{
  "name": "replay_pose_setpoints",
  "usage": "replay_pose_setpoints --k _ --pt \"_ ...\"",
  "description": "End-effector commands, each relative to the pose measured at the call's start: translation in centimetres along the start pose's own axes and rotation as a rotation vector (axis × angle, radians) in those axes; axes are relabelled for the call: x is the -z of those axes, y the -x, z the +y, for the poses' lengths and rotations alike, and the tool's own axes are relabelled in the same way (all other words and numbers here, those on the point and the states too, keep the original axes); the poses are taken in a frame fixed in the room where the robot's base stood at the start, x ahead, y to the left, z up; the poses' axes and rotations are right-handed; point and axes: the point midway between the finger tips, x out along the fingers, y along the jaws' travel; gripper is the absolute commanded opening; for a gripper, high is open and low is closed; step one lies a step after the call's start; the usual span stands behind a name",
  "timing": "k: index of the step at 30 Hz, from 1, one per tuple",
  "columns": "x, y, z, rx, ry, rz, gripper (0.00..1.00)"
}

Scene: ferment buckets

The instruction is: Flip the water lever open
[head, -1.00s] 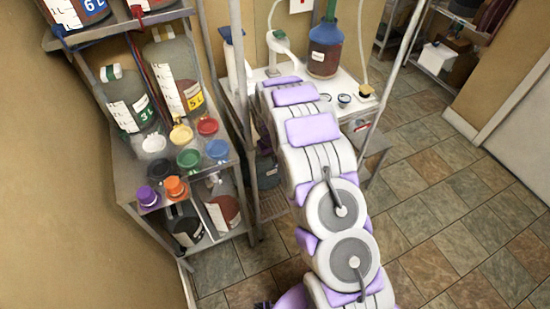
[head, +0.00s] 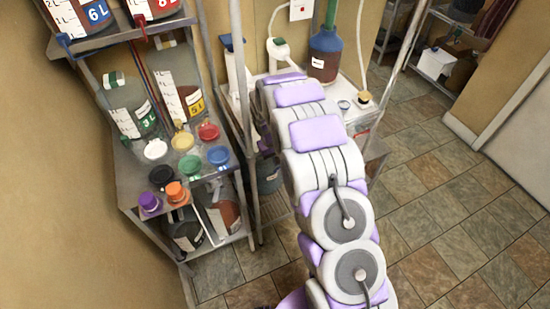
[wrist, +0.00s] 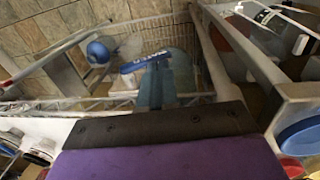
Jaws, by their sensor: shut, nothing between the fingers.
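A blue bar with white lettering (wrist: 150,62), which looks like the water lever, sits atop a bluish upright part in the middle of the wrist view. It lies just beyond my gripper's tip; I cannot tell whether they touch. My gripper (wrist: 160,122) is shut and empty, its dark edge and purple body filling the bottom of the wrist view. In the head view, a white upright unit with a blue top (head: 232,62) stands left of my arm; I cannot tell if it carries the same lever. My arm hides most of the gripper there.
A shelf (head: 125,185) at left holds large bottles and several coloured caps. A metal post (head: 240,80) stands between it and my arm. A blue-topped jug (head: 325,52) stands on the white table (head: 350,85) behind. Tiled floor (head: 440,220) is open at right.

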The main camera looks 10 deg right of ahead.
Motion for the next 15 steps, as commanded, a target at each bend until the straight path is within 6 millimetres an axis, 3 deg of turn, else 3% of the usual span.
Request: replay_pose_setpoints --k 15 --pt "-7.1 1.0 -1.4 -0.002 0.001 -0.002 0.0"
